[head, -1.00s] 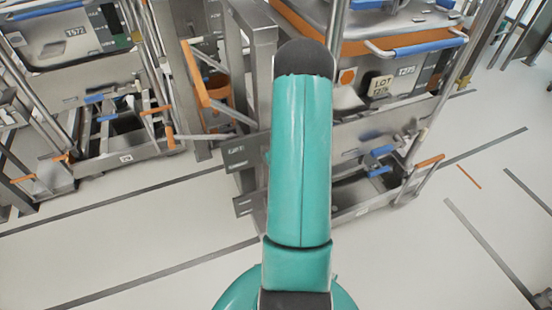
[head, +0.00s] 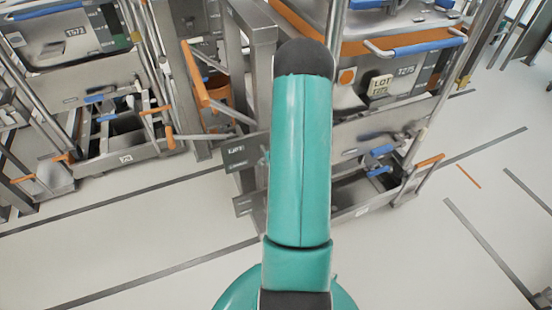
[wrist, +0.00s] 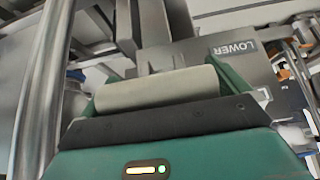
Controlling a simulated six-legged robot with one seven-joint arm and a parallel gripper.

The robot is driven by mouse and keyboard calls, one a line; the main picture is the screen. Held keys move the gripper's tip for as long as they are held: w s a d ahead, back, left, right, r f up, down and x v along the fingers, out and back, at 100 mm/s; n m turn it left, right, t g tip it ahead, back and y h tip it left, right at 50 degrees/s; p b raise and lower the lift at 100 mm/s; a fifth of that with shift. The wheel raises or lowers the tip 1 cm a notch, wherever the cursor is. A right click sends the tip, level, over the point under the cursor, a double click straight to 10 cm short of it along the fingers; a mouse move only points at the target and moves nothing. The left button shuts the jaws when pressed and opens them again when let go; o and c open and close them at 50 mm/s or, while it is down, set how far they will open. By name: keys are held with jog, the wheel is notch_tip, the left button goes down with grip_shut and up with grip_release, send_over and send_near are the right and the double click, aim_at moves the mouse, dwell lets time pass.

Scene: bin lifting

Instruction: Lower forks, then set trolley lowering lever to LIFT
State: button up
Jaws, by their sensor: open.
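My gripper (wrist: 160,88) is open in the wrist view, with its two green fingers either side of a pale grey cylinder (wrist: 155,88). I cannot tell whether the fingers touch it. Behind it is a grey plate (wrist: 262,72) with an upside-down label LOWER (wrist: 234,48). In the head view, my teal arm hides the gripper and the middle of the steel trolley (head: 345,205). A dark plate marked LIFT (head: 236,152) shows left of the arm, with a second plate (head: 244,203) below it. I cannot make out the lever or forks clearly.
An orange bar (head: 197,80) stands left of the steel post (head: 262,90). A bin with a blue handle (head: 425,47) sits upper right. Another trolley (head: 120,155) stands at left. A shiny pole (wrist: 45,85) is close left in the wrist view.

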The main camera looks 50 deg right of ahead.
jog(key=shift+r, duration=0.1)
jog(key=v, duration=1.3)
jog(key=shift+s+r, duration=0.15)
jog(key=shift+s, duration=0.05)
jog(key=shift+a, duration=0.15)
dwell(0.4)
